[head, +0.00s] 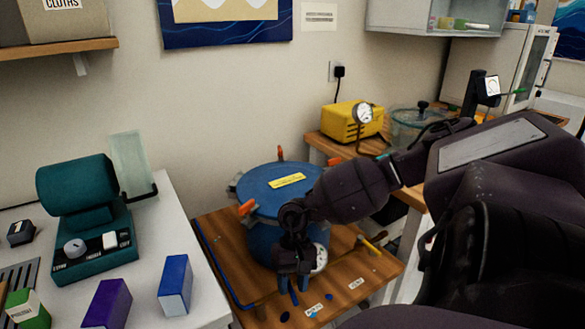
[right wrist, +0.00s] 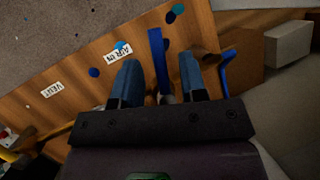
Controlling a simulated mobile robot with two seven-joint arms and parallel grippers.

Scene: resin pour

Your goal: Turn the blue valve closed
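The blue valve's handle (right wrist: 157,55) shows in the right wrist view as a flat blue bar beside the "AIR IN" label (right wrist: 117,52). My right gripper (right wrist: 158,82) is open, with one blue-tipped finger on each side of the bar and visible gaps between. I cannot tell how deep the bar sits between the fingers. In the head view my right gripper (head: 293,286) points down at the wooden stand (head: 345,268), in front of the blue pressure pot (head: 268,190), and hides the handle. My left gripper is not in view.
A yellow valve handle (head: 370,246) lies right of the pot near the "VENT" label (head: 356,283). A blue hose (head: 215,262) runs along the stand's left side. A white table (head: 150,225) with a teal device (head: 85,220) and boxes is at left. A yellow pump (head: 352,121) stands behind.

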